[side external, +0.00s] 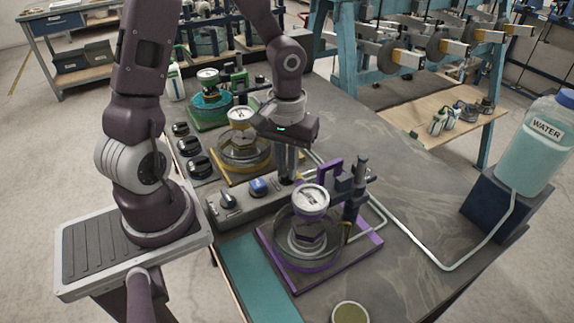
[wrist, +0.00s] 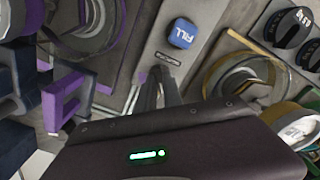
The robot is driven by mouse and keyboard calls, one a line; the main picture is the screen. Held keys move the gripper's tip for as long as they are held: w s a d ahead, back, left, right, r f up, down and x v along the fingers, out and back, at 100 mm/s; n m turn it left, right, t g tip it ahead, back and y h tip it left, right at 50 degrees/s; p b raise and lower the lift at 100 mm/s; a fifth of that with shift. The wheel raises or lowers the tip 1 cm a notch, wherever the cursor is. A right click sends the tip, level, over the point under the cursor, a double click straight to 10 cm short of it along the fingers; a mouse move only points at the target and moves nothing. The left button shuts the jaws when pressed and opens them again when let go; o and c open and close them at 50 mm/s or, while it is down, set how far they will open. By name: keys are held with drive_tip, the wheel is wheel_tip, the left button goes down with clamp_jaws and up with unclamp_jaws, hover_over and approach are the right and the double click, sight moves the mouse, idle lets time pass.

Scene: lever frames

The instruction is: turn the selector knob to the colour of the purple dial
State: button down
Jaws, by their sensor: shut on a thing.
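The purple dial (side external: 311,198) is a white-faced gauge with a purple rim, on a purple-based stand at front centre. A long grey control box (side external: 242,204) lies behind it to the left. A black knob (side external: 228,199) sits near the box's left end, and a blue FILL button (side external: 257,186) near its middle; the button also shows in the wrist view (wrist: 181,33). My gripper (side external: 287,178) points down at the box's far right end, its fingers close together on a control there. The fingers hide that control, so I cannot tell its colour or setting.
Three black knobs (side external: 188,146) stand in a row behind the box. The purple frame (side external: 329,171) stands close right of my gripper. A water tank (side external: 535,145) is far right. The tabletop between is mostly clear.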

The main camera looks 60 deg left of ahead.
drive_tip(key=m, duration=0.4)
drive_tip(key=shift+m, duration=0.3)
drive_tip(key=m, duration=0.4)
drive_tip(key=shift+m, duration=0.3)
drive_tip(key=m, duration=0.4)
drive_tip(key=shift+m, duration=2)
drive_tip(key=c, duration=1.5)
unclamp_jaws()
